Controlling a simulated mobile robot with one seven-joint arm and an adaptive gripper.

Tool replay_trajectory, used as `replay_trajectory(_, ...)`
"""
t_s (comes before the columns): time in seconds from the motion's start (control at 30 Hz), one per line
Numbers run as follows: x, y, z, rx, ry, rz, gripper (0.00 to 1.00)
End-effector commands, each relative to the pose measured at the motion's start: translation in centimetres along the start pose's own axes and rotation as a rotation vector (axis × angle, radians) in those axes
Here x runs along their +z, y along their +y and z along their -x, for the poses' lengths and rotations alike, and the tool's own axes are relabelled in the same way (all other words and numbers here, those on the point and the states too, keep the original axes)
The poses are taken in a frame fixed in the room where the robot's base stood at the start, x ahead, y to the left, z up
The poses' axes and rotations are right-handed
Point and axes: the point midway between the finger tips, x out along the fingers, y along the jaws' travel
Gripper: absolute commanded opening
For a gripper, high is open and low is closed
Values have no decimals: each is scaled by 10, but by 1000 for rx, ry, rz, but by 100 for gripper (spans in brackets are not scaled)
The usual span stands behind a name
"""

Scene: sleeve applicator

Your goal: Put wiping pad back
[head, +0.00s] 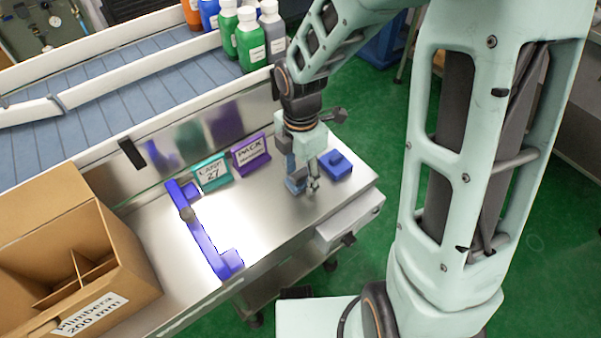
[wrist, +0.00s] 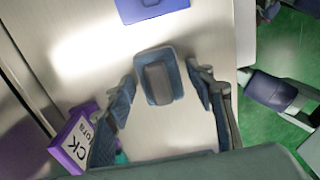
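A slate-blue rounded block with a dark grey raised middle (wrist: 158,80), which I take to be the wiping pad, is between my fingertips in the wrist view. My gripper (wrist: 161,82) points down at the metal table, its two fingers spread on either side of the block with a narrow gap near each tip. In the head view my gripper (head: 304,183) is low over the table's right part, and it largely hides the block. A bright blue piece with a raised knob (head: 337,164) lies just right of my gripper; it also shows at the top of the wrist view (wrist: 152,10).
A purple sign (head: 251,153) and teal sign (head: 212,172) stand behind my gripper. A blue bracket-like bar (head: 205,235) lies to the left, beside a cardboard box (head: 125,245). A conveyor (head: 130,90) with bottles (head: 249,42) runs behind. The table's front edge is near.

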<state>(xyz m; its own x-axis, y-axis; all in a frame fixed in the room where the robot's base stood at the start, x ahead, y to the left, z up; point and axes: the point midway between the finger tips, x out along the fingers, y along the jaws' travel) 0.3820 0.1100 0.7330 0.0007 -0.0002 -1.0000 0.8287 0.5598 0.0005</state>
Motion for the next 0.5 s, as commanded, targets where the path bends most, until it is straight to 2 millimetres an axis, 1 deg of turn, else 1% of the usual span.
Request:
replay_trajectory(0.3, 0, 0, 3, 1, 0, 0, 53)
replay_trajectory(0.37, 0, 0, 8, 2, -1, 0, 53)
replay_trajectory(0.47, 1, 1, 23, 3, -1, -1, 53)
replay_trajectory(0.5, 1, 1, 31, 3, -2, 0, 53)
